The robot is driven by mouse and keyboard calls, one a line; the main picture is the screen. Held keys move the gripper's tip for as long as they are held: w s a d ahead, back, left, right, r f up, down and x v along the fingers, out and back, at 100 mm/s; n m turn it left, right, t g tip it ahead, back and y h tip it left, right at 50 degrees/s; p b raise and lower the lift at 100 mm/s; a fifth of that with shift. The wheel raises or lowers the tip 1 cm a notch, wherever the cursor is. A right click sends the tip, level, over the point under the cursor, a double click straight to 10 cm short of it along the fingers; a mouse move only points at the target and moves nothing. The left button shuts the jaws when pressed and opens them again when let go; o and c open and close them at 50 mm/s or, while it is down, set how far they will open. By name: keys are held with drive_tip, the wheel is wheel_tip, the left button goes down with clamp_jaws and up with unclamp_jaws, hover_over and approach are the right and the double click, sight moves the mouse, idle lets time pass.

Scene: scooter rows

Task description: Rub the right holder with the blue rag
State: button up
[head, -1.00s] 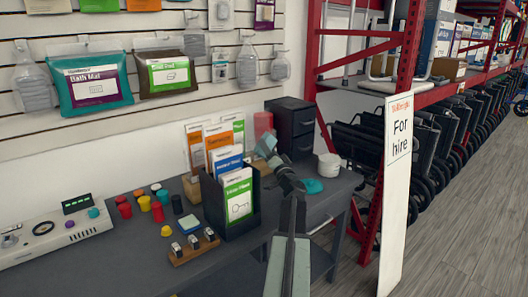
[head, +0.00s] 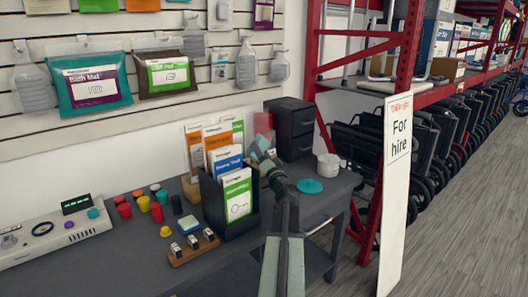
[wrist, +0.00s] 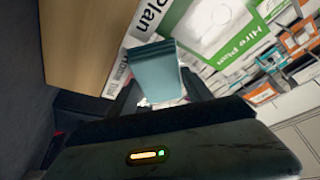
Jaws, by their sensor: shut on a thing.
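My gripper (head: 266,163) is shut on the blue rag (wrist: 157,72), a folded teal-blue piece between the dark fingers in the wrist view. In the head view the rag is small and pale at the gripper's tip. The gripper is just right of the dark leaflet holder (head: 229,212), which holds blue and green leaflets. A holder with orange leaflets (head: 217,138) stands behind it, partly hidden. In the wrist view, leaflets (wrist: 222,28) and a light brown panel (wrist: 85,45) are close to the rag. I cannot tell whether the rag touches either.
A dark drawer unit (head: 290,128), a white pot (head: 329,166) and a teal disc (head: 310,186) are on the desk to the right. Coloured caps (head: 143,203), a wooden block with small items (head: 193,246) and a white console (head: 50,238) are left.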

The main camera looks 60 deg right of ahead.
drive_tip(key=shift+s, duration=0.1)
drive_tip(key=shift+s+a, duration=0.3)
drive_tip(key=shift+s, duration=0.6)
drive_tip(key=shift+s+a, duration=0.3)
drive_tip(key=shift+s, duration=0.65)
drive_tip(key=shift+s+a, duration=0.3)
drive_tip(key=shift+s, duration=0.6)
drive_tip(key=s, duration=0.1)
drive_tip(key=s+a, duration=0.1)
drive_tip(key=shift+s, duration=0.4)
drive_tip(key=shift+s, duration=0.1)
